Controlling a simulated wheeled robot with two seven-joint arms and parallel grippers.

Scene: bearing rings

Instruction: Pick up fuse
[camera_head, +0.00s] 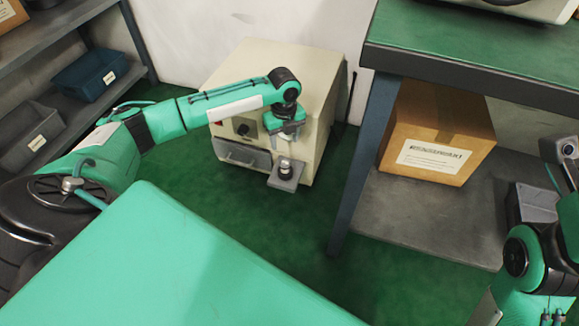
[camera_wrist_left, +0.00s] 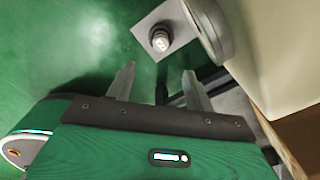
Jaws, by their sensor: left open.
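The fuse (camera_head: 285,170) is a small pale, dark-banded cylinder standing on a grey plate (camera_head: 282,182) that juts from the front of a beige machine (camera_head: 235,80). In the left wrist view the fuse (camera_wrist_left: 160,39) shows end-on, beyond the fingertips, on the grey plate (camera_wrist_left: 148,24). My left gripper (camera_wrist_left: 160,78) is open and empty, its two fingers apart and pointing towards the fuse without touching it. In the head view this gripper (camera_head: 286,142) hangs just above the fuse.
A shelf with bins (camera_head: 90,75) is at left. Green floor (camera_head: 345,255) lies open in front.

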